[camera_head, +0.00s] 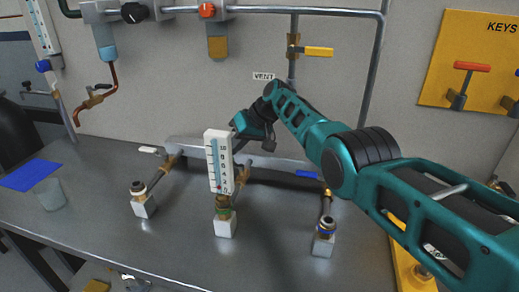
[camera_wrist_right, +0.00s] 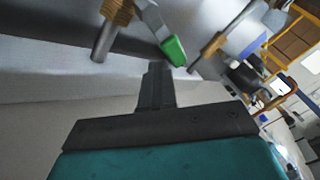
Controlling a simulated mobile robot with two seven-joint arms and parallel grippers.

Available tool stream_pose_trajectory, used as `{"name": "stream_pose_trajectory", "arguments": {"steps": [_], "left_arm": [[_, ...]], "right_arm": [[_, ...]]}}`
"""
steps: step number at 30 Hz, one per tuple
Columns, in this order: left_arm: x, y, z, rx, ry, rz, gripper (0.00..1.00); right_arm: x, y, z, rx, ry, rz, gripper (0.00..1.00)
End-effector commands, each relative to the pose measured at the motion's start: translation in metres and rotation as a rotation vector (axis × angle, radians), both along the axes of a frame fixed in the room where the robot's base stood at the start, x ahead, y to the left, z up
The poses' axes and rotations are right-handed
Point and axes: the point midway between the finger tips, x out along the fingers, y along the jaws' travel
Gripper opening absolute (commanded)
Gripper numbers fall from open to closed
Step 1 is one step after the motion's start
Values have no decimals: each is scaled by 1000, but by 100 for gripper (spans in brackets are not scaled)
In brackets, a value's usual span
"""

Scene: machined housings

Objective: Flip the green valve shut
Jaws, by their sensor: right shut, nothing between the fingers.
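The green valve handle (camera_wrist_right: 174,50) shows in the right wrist view as a grey lever with a green grip, set at an angle to its pipe beside a brass body (camera_wrist_right: 120,12). My right gripper (camera_wrist_right: 158,70) is shut and empty, its fingertips close to the green grip; I cannot tell whether they touch. In the head view my right gripper (camera_head: 240,130) is behind the top of a white gauge (camera_head: 219,162) on the middle branch. The green handle is hidden there. My left gripper is not in view.
A white-handled valve (camera_head: 148,149) is on the left branch and a blue-handled valve (camera_head: 307,174) on the right. A yellow-handled valve (camera_head: 319,51) is above the VENT label (camera_head: 263,76). A glass (camera_head: 49,194) stands at the left. The bench front (camera_head: 180,255) is clear.

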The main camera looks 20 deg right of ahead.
Motion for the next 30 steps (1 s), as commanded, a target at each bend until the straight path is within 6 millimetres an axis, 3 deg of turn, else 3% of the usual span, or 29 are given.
{"name": "stream_pose_trajectory", "arguments": {"steps": [30], "left_arm": [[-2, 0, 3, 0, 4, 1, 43]], "right_arm": [[-2, 11, 0, 4, 1, -15, 0]]}}
